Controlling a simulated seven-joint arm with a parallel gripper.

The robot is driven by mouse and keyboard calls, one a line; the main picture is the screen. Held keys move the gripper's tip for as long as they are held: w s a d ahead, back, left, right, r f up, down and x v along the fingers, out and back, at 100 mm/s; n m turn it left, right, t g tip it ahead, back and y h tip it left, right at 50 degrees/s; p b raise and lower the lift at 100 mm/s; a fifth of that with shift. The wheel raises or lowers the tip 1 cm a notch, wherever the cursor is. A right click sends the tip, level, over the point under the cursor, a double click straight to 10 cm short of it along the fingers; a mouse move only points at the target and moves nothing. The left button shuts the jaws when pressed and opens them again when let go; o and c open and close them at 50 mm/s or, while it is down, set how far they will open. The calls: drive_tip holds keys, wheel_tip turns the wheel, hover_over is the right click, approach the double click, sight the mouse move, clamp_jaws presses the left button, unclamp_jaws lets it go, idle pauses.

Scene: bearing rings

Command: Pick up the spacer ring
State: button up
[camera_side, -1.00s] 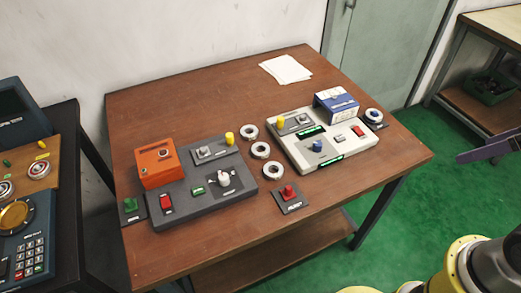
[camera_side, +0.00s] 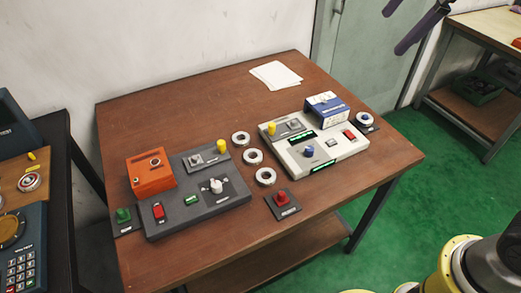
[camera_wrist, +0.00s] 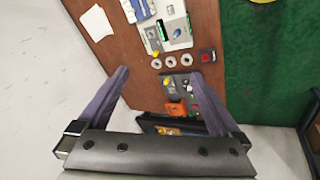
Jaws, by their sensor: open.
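Three pale metal rings lie in a slanting row on the brown table between two control panels: a far ring (camera_side: 240,144), a middle ring (camera_side: 253,163) and a near ring (camera_side: 265,183). I cannot tell which is the spacer ring. My gripper (camera_side: 398,28) shows at the top right of the side view, high and apart from all rings. In the wrist view my gripper (camera_wrist: 158,74) is open and empty, with the three-ring row (camera_wrist: 171,65) beyond its fingertips.
A dark grey panel (camera_side: 170,226) with an orange box (camera_side: 150,169) stands left of the rings. A light panel (camera_side: 330,150) with a blue-and-white box (camera_side: 326,107) stands right. A red button plate (camera_side: 284,206) is near the front ring. White paper (camera_side: 276,75) lies behind, amid bare tabletop.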

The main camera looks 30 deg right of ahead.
drive_tip(key=w+a+f+n+g, duration=0.1)
drive_tip(key=w+a+f+n, duration=0.15)
drive_tip(key=w, duration=0.35)
drive_tip(key=w+a+f+n, duration=0.2)
drive_tip(key=w+a, duration=0.2)
drive_tip(key=w, duration=0.2)
drive_tip(key=n+g, duration=0.3)
drive_tip(key=g, duration=0.1)
hover_over(253, 159)
wheel_tip(253, 159, down, 24)
drive_tip(key=shift+h, duration=0.3)
wheel_tip(253, 159, down, 7)
drive_tip(key=shift+f, duration=3.3)
drive_tip(key=shift+c, duration=0.2)
